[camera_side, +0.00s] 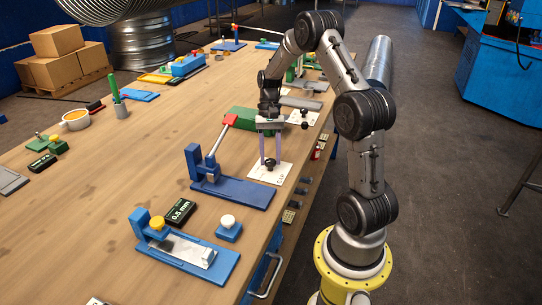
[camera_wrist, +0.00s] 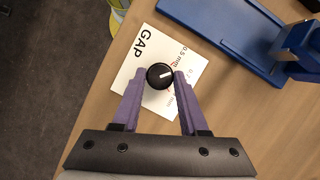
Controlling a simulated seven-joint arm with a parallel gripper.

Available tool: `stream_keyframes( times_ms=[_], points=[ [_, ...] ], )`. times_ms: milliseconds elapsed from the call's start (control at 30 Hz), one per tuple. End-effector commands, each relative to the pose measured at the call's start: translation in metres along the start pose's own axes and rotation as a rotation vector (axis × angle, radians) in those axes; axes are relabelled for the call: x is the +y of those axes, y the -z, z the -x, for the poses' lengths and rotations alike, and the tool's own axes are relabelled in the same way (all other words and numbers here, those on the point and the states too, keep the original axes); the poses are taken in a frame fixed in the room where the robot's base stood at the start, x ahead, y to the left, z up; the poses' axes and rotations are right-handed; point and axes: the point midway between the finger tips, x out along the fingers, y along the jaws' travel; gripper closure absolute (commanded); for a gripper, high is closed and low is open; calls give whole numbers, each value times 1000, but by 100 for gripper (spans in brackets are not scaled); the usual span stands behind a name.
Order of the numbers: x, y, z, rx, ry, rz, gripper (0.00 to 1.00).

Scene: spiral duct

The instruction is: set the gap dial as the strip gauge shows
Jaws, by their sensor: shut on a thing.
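The gap dial (camera_wrist: 160,76) is a round black knob with a short white mark, on a white card (camera_wrist: 133,75) printed GAP. In the wrist view the mark points right and slightly up. A red-marked "0.5 mm" label is printed nearby; other labels are partly hidden by a finger. My gripper (camera_wrist: 159,74) has its two purple fingers either side of the knob, shut on it. In the side view my gripper (camera_side: 270,160) points down over the card (camera_side: 283,175). The blue strip gauge (camera_side: 222,265) holds a metal strip; a black display (camera_side: 179,212) beside it reads "0.5 mm".
A blue fixture (camera_side: 245,194) with an upright and a red-ended lever stands left of the dial. A blue box with a white button (camera_side: 228,222) sits near the gauge. A green block (camera_side: 243,119) is behind. The dial lies near the table's right edge.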

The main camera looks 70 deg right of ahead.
Motion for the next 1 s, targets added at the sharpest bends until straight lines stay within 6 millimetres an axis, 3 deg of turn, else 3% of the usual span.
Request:
stream_keyframes(
  times_ms=[500, 1000],
  points=[
    [-3, -1, 0, 0, -125, 301, 100],
    [-3, -1, 0, 1, -146, 352, 100]
  ],
)
